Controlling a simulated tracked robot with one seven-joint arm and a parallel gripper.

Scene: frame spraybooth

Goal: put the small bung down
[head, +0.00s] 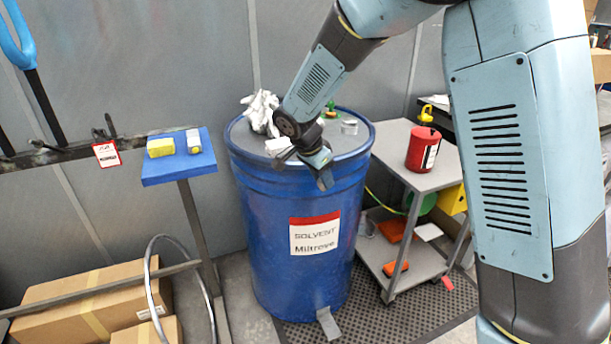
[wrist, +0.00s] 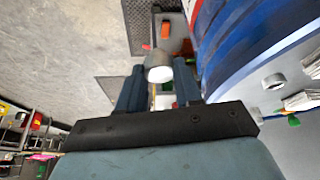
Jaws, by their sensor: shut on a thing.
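My gripper (wrist: 159,82) is shut on a small grey bung with a pale end (wrist: 158,68), held between the two blue fingertips in the wrist view. In the head view my gripper (head: 324,178) hangs at the front rim of the blue solvent drum (head: 262,220), and the bung cannot be made out there. In the wrist view the drum's side (wrist: 240,45) lies to the right of the bung, with floor to the left. A silver, round piece (head: 349,127) stands on the drum top; it also shows in the wrist view (wrist: 273,81).
A crumpled white rag (head: 261,112) and a small green item (head: 331,108) are on the drum top. A grey trolley (head: 440,176) with a red can (head: 423,150) stands to the right.

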